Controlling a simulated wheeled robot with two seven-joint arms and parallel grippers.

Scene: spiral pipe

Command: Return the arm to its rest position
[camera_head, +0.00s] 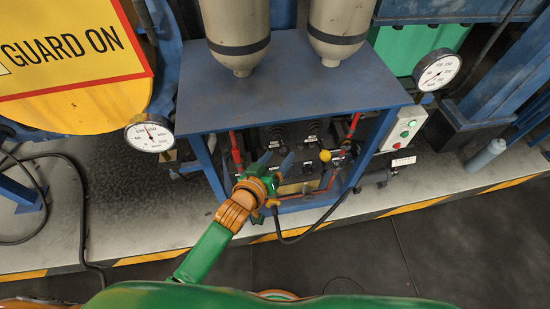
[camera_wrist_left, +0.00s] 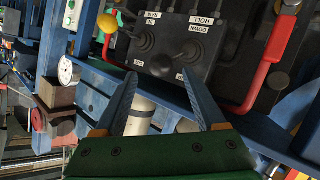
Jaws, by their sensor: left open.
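My left arm comes in from the lower left in the head view. Its gripper (camera_head: 273,165) is open at the front of the blue stand, before the dark control panel (camera_head: 292,136). In the left wrist view, the two blue fingers (camera_wrist_left: 168,100) are spread apart with nothing gripped between them. The control panel (camera_wrist_left: 175,45) with two black joysticks lies just beyond the fingertips. I cannot tell whether a fingertip touches anything. My right gripper is in neither view.
The blue stand (camera_head: 290,80) carries two grey cylinders. A red handle (camera_wrist_left: 268,75) and a yellow knob (camera_wrist_left: 107,23) flank the joysticks. Gauges (camera_head: 149,134) and a white button box (camera_head: 405,128) stand beside the stand. A black cable (camera_head: 300,238) hangs in front. The floor before it is clear.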

